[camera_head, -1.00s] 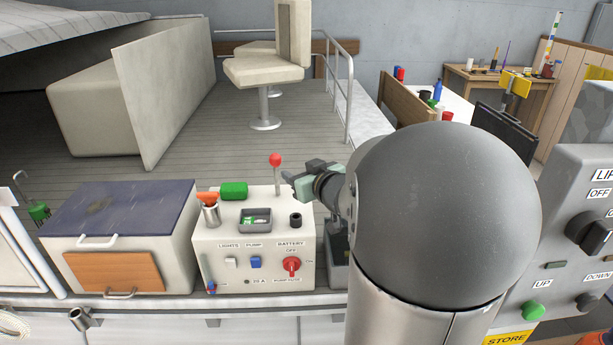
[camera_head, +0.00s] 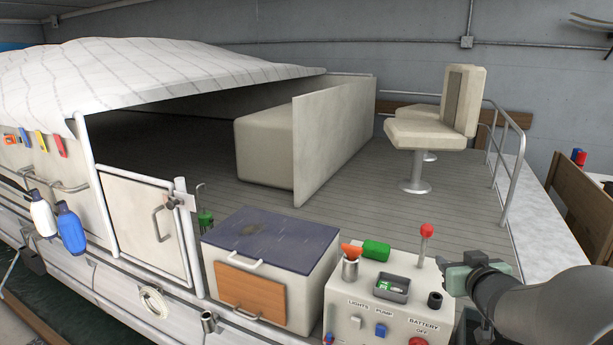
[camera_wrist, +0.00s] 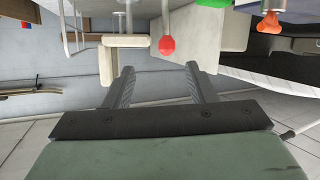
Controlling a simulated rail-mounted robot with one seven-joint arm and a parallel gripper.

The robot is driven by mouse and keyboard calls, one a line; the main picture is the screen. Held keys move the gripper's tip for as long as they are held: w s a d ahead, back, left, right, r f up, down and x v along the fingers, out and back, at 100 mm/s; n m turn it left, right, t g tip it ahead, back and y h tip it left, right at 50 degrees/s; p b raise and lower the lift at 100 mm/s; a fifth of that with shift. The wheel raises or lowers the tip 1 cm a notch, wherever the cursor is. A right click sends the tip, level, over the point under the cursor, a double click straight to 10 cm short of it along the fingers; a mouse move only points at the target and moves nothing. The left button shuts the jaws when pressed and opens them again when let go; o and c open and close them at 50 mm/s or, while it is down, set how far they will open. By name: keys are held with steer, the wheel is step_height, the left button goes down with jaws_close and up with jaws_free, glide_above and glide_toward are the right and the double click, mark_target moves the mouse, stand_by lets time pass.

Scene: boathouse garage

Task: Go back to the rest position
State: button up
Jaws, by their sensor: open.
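My gripper (camera_head: 456,262) is at the lower right of the head view, just right of the red-knobbed lever (camera_head: 426,232) on the white control console (camera_head: 345,298). In the wrist view, my gripper (camera_wrist: 160,82) has its two fingers wide apart with nothing between them. The red lever knob (camera_wrist: 167,45) shows beyond the fingertips, apart from them. Most of my arm is cut off at the right edge of the head view.
On the console are a green block (camera_head: 376,250), an orange-topped metal cup (camera_head: 350,266) and a small grey tray (camera_head: 391,288). A chest with a dark lid (camera_head: 275,238) stands to its left. A seat (camera_head: 425,135) and a metal rail (camera_head: 512,165) are behind. Open deck lies between.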

steer(key=s+a+f+g+y, duration=0.1)
steer(key=s+a+f+g, duration=0.5)
steer(key=s+a, duration=0.4)
steer(key=s+a+f+g+y, duration=0.1)
steer(key=s+a+f+g, duration=0.5)
steer(key=s+a, duration=0.4)
steer(key=s+g, duration=0.1)
steer(key=s, duration=0.1)
steer(key=shift+s+a+n+g, duration=0.25)
steer(key=shift+s+n+g, duration=0.05)
steer(key=shift+s, duration=0.05)
